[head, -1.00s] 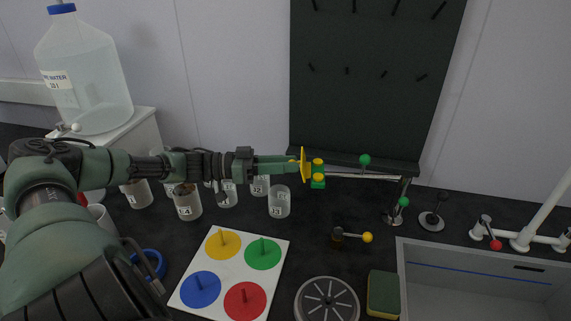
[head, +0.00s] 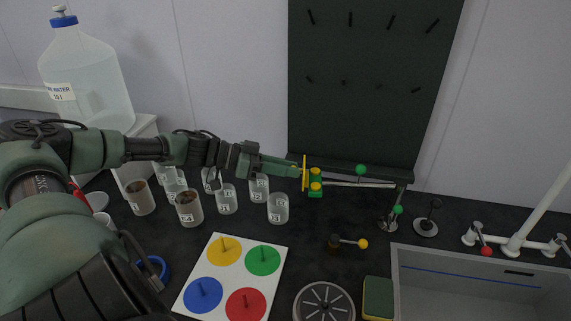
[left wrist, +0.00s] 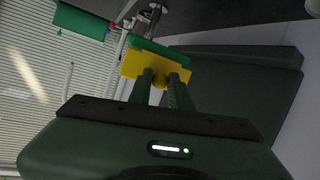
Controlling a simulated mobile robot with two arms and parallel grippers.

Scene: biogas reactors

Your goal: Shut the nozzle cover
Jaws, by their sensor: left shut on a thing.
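The nozzle cover is a yellow plate (head: 305,173) that stands upright at the left end of a green and yellow nozzle (head: 316,183). The nozzle sits at the end of a metal tap pipe (head: 360,184). The plate is close against the nozzle; I cannot tell whether a gap is left. My left gripper (head: 298,170) comes in from the left, shut on the plate's knob. In the left wrist view the two fingers (left wrist: 160,84) hold the yellow knob, with the yellow plate (left wrist: 133,68) behind it and a green part (left wrist: 165,52) beyond. My right gripper is not in view.
Several labelled jars (head: 278,208) stand below my left arm. A white board (head: 232,278) with coloured discs lies in front. Green-knobbed valves (head: 397,210), a yellow-knobbed lever (head: 350,243), a sponge (head: 378,298) and a sink (head: 470,262) are at right. A dark panel (head: 370,80) stands behind.

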